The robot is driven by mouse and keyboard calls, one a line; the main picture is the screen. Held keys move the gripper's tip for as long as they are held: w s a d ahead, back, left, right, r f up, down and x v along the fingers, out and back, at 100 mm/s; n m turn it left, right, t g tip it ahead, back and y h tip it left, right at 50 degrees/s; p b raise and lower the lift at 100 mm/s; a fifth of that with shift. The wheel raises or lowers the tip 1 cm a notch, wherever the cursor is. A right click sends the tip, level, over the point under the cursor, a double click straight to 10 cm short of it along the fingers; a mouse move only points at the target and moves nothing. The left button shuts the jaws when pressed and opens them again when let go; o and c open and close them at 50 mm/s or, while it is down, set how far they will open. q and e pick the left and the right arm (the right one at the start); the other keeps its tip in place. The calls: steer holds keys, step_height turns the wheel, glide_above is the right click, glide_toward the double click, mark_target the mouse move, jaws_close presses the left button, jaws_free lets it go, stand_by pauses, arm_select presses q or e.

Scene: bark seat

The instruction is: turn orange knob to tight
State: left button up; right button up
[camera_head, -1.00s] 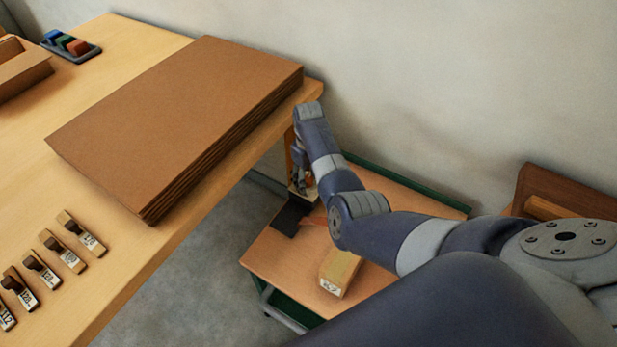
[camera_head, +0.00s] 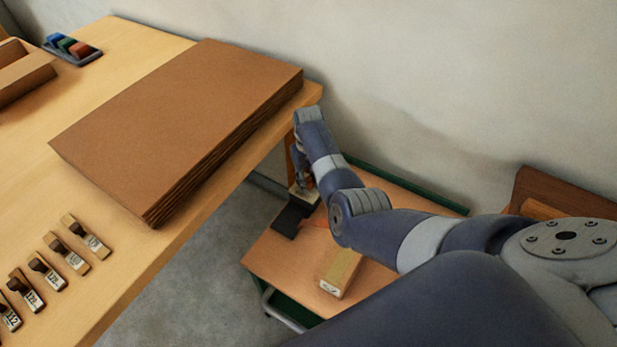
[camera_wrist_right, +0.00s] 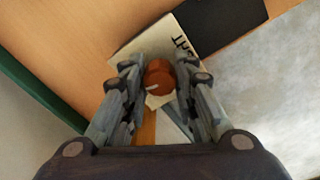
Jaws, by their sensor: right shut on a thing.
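The orange knob (camera_wrist_right: 159,76) shows in the right wrist view, between the fingers of my right gripper (camera_wrist_right: 160,88). It is round, with a pale line on its near side. It sits on a pale plate (camera_wrist_right: 133,45) with dark lettering, only partly readable. My right gripper is shut on the knob, a finger on each side. In the head view my right gripper (camera_head: 302,180) is small and reaches down at the back left of the low cart; the knob is mostly hidden there. My left gripper is not in view.
The wooden table (camera_head: 150,255) stands at left, with a stack of brown sheets (camera_head: 180,120) and several handled stamps. The cart top (camera_head: 290,270) carries a dark pad (camera_head: 288,221) and a pale wooden block (camera_head: 341,272). The wall is close behind.

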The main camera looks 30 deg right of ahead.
steer(key=m+p, duration=0.1)
steer(key=m, duration=0.2)
steer(key=shift+r+m, duration=0.1)
steer(key=shift+m, duration=0.2)
steer(key=m+p, duration=0.1)
steer(key=m, duration=0.2)
steer(key=shift+a+m, duration=0.1)
steer(key=shift+m, duration=0.2)
steer(key=m, duration=0.3)
steer(key=shift+m+p, duration=0.3)
steer(key=shift+m, duration=0.1)
steer(key=m, duration=0.4)
steer(key=shift+w, duration=0.1)
steer(key=m, duration=0.9)
steer(key=shift+w+m, duration=0.1)
steer(key=shift+m, duration=0.2)
steer(key=m+b, duration=0.1)
steer(key=m, duration=0.3)
steer(key=shift+m, duration=2.2)
steer(key=shift+b, duration=0.3)
